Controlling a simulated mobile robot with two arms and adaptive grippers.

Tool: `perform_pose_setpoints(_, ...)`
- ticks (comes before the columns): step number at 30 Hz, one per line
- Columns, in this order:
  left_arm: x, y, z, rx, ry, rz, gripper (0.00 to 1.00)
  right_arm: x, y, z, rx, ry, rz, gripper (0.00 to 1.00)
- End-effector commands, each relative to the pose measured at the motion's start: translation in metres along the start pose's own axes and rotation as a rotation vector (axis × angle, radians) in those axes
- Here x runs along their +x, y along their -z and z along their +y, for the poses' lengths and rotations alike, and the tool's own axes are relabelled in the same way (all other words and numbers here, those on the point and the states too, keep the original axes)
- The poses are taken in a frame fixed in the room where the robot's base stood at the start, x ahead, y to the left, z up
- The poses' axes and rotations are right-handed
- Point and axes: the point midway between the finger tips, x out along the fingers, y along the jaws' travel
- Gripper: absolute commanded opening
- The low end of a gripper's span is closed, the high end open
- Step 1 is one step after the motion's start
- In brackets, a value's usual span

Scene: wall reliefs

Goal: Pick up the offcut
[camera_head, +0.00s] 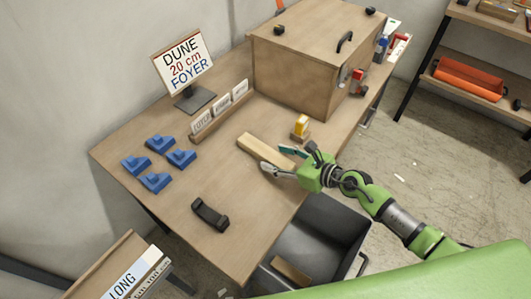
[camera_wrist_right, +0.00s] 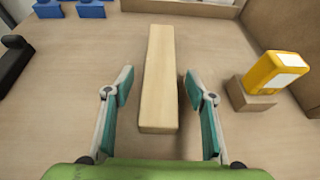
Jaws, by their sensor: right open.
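The offcut is most likely the pale wooden block (camera_head: 262,151), a long bar lying flat on the workbench (camera_head: 230,225). In the right wrist view the block (camera_wrist_right: 158,75) runs away from me, its near end between the fingertips. My right gripper (camera_head: 279,160) is open at the block's near end. In the wrist view the two fingers of the gripper (camera_wrist_right: 160,95) stand apart on either side, with a gap to the wood on both sides. My left gripper is not in view.
A yellow device (camera_head: 301,125) on a small wooden base stands right of the block. Several blue pieces (camera_head: 155,182) and a black holder (camera_head: 210,215) lie to the left. A large wooden box (camera_head: 300,65) stands behind. A dark bin (camera_head: 318,240) with a wooden piece is below the bench's front edge.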

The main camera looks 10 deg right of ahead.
Motion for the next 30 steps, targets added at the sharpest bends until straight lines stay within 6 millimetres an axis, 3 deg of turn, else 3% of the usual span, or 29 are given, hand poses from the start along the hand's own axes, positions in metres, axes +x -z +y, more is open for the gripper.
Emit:
perform_pose_setpoints(5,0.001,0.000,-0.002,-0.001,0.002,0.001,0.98,0.022,-0.001,0.000,0.001,0.000,-0.002,0.51)
perform_pose_setpoints(13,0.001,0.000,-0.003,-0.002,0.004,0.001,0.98,0.025,0.000,0.000,0.000,0.001,0.000,0.51)
perform_pose_setpoints(14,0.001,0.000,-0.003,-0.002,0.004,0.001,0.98,0.025,0.000,0.000,0.000,0.001,0.000,0.46)
perform_pose_setpoints(18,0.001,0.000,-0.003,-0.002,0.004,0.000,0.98,0.025,0.000,0.000,0.000,0.001,0.000,0.09)
perform_pose_setpoints(19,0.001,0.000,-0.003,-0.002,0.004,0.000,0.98,0.025,0.000,0.000,0.000,0.001,0.000,0.07)
perform_pose_setpoints(30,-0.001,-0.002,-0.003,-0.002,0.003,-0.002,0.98,0.023,-0.004,0.000,-0.001,0.001,-0.002,0.07)
